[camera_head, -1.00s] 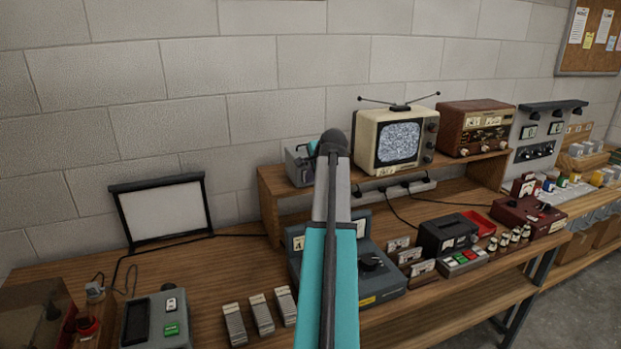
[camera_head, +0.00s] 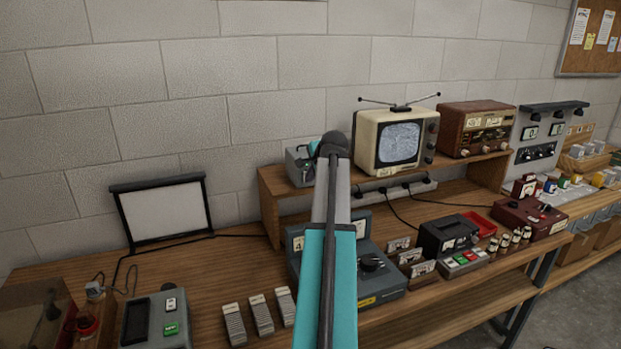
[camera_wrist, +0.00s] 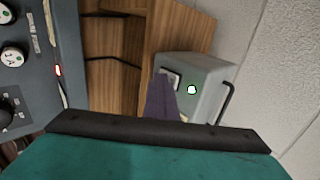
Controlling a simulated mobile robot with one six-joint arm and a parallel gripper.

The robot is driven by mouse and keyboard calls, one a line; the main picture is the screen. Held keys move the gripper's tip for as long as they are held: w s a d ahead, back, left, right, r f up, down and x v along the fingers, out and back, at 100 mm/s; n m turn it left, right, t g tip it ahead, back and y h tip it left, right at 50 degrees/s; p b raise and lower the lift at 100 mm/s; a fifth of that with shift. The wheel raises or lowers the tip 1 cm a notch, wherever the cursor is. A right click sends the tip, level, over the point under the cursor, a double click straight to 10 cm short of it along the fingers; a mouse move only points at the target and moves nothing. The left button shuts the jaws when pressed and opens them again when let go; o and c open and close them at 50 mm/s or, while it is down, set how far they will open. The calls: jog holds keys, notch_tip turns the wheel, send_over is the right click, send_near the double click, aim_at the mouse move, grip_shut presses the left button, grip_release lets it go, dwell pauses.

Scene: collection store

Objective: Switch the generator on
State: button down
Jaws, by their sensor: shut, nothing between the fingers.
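A small grey box with a black handle, which looks like the generator, stands on the raised shelf left of the television in the head view (camera_head: 297,167). It also shows in the wrist view (camera_wrist: 208,85), with a bright green-rimmed light on its face and a small pale plate beside it. My gripper (camera_wrist: 163,88) is shut, its dark fingers in front of this plate; I cannot tell whether they touch it. In the head view my arm hides most of the gripper. The television (camera_head: 398,142) shows a pale, lined picture.
The wooden bench (camera_head: 200,275) holds a blue-grey console (camera_head: 375,293) below the shelf, partly behind my arm. A brown radio (camera_head: 477,128) stands right of the television. A framed white screen (camera_head: 162,210) stands at the left. The bench before that screen is mostly clear.

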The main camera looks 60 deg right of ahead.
jog(key=shift+w+d+r, duration=0.1)
jog(key=shift+r, duration=0.6)
jog(key=s+a+f+b+v, duration=0.1)
jog(key=v, duration=1.2)
jog(key=shift+s+f+b, duration=0.25)
jog(key=shift+b, duration=0.05)
jog(key=shift+r, duration=0.1)
dwell(0.5)
